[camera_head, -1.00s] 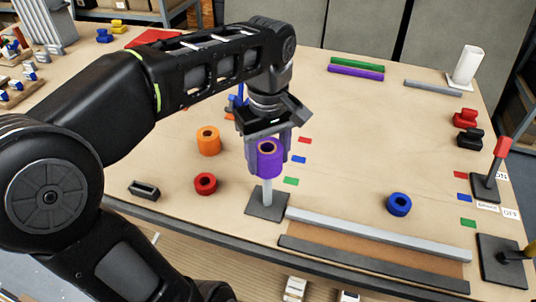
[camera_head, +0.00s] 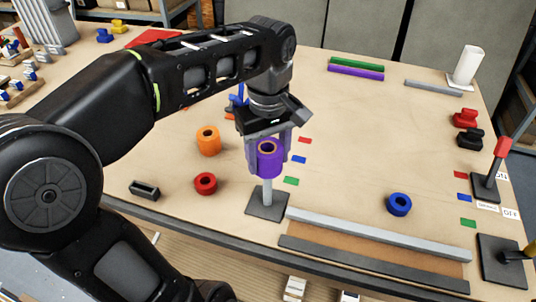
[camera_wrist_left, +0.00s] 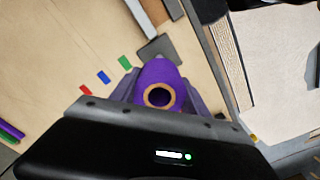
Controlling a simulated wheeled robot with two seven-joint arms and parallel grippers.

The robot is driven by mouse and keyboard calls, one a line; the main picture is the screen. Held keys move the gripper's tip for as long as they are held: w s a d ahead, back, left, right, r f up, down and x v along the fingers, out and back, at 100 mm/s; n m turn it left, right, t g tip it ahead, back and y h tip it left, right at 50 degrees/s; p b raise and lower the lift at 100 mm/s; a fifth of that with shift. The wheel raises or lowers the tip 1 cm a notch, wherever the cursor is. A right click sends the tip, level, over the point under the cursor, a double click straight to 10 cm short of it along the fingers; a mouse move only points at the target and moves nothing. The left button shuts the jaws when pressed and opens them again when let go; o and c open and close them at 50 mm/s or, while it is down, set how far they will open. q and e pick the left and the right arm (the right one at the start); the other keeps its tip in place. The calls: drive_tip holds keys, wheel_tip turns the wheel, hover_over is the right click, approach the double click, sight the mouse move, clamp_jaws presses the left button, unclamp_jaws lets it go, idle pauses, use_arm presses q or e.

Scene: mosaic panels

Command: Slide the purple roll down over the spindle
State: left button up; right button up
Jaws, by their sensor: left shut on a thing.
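The purple roll (camera_head: 270,163) is upright between the fingers of my left gripper (camera_head: 268,150), which is shut on it. The spindle (camera_head: 267,193) is a pale upright post on a dark square base (camera_head: 268,206). In the head view the roll is right at the top of the post, with the lower post showing beneath it. The roll hides the post's top, so I cannot tell whether the post is inside its hole. In the left wrist view the roll (camera_wrist_left: 158,78) shows its tan-rimmed dark hole, and the base (camera_wrist_left: 158,50) lies partly behind it. My right gripper is not in view.
A blue roll (camera_head: 399,204) stands to the right. A long grey bar (camera_head: 375,234) starts beside the base. The table's middle right is clear.

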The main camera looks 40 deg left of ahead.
sight(268, 191)
use_arm(q)
drive_tip(key=shift+f+b, duration=3.15)
drive_tip(key=shift+f, duration=0.85)
drive_tip(key=shift+f+b, duration=1.9)
drive_tip(key=shift+f, duration=0.6)
drive_tip(key=o, duration=1.5)
drive_tip(key=shift+o, duration=0.2)
drive_tip(key=shift+r, duration=0.45)
wheel_tip(268, 191, up, 7)
drive_tip(key=p, duration=0.4)
